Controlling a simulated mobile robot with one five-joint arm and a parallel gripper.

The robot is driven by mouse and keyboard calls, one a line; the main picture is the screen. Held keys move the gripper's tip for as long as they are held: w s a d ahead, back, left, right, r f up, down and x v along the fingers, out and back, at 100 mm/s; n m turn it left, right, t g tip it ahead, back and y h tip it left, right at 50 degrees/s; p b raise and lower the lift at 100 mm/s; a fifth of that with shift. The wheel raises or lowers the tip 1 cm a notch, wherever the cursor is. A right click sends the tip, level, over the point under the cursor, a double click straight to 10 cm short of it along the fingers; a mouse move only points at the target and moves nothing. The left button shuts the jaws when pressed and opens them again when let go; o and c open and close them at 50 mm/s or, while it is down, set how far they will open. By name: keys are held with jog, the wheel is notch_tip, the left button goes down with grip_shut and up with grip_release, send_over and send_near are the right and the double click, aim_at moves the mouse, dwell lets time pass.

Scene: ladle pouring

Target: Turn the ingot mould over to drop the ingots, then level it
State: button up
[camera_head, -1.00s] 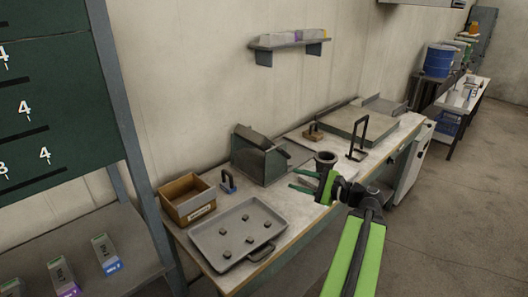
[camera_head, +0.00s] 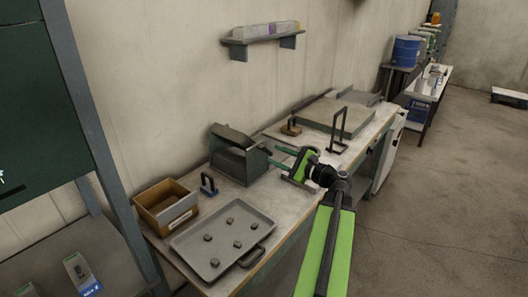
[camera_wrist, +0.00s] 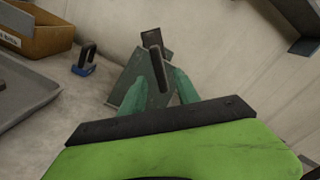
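A grey-green stand (camera_head: 240,164) on the bench carries a dark tilted piece (camera_head: 234,136) at its top, which looks like the ingot mould. In the wrist view the stand's side (camera_wrist: 133,72) shows with a dark bar-shaped handle (camera_wrist: 157,66) in front. My gripper (camera_head: 277,158) has teal fingers and points left at the stand's right side. In the wrist view its fingers (camera_wrist: 160,84) are apart, one on each side of the handle. I cannot tell whether they touch it. The mould's cavities and any ingots in it are not visible.
A grey tray (camera_head: 190,246) with several small dark lumps lies in front left. A cardboard box (camera_head: 151,208) and a blue-based handled block (camera_head: 208,183) stand behind it. Right are a flat slab (camera_head: 345,117) and a black frame handle (camera_head: 333,147). A wall shelf (camera_head: 262,45) hangs above.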

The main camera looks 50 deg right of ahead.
aim_at(269, 152)
jog(key=w, duration=0.5)
jog(key=shift+w+a, duration=0.25)
jog(key=shift+w, duration=0.15)
jog(key=shift+c, duration=0.2)
grip_shut()
dwell(0.7)
